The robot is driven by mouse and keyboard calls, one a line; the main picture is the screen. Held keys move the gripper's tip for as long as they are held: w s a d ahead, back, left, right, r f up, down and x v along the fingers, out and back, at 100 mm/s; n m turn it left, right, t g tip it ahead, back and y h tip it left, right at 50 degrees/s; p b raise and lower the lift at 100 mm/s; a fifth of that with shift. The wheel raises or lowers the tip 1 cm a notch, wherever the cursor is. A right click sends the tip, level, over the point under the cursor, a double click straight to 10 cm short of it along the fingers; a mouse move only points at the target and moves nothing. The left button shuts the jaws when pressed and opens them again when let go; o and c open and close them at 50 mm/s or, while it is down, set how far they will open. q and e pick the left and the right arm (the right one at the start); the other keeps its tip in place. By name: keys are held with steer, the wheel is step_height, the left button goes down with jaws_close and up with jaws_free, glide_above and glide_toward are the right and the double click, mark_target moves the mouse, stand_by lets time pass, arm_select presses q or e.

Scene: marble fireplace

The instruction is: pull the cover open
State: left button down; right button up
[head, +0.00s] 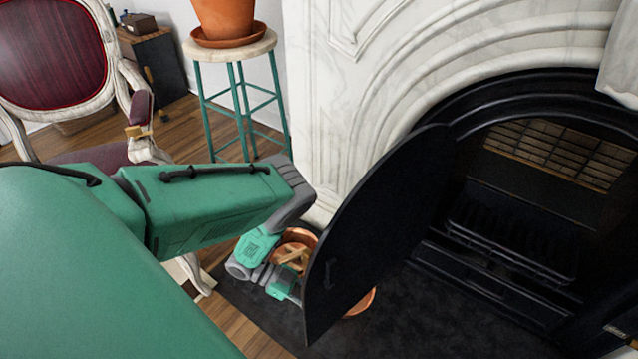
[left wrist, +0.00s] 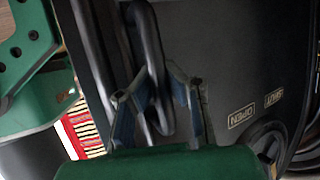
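The black arched cover (head: 372,230) stands swung out from the fireplace opening, a wide gap between its left edge and the surround. In the head view my left arm comes in from the left. My left gripper is hidden behind the cover; only its wrist (head: 265,262) shows. In the left wrist view the cover (left wrist: 230,50) carries OPEN and SHUT labels and a round knob. A dark looped handle (left wrist: 153,60) passes between the fingers of my left gripper (left wrist: 158,90). Whether both fingers press on it is unclear. My right gripper is in neither view.
The black firebox (head: 520,215) with its grate lies open to the right. A green-legged stool (head: 235,90) with a plant pot and a chair (head: 60,60) stand at the left.

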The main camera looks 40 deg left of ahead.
arm_select(q)
steer(key=shift+s+f, duration=0.1)
steer(key=shift+s, duration=0.4)
steer(key=c, duration=1.5)
jaws_free()
steer(key=shift+c, duration=0.2)
steer(key=shift+w, duration=0.1)
steer(key=shift+a+r, duration=0.15)
steer(key=shift+r, duration=0.05)
steer(key=v, duration=1.1)
steer(key=shift+a, duration=0.25)
steer(key=shift+r, duration=0.1)
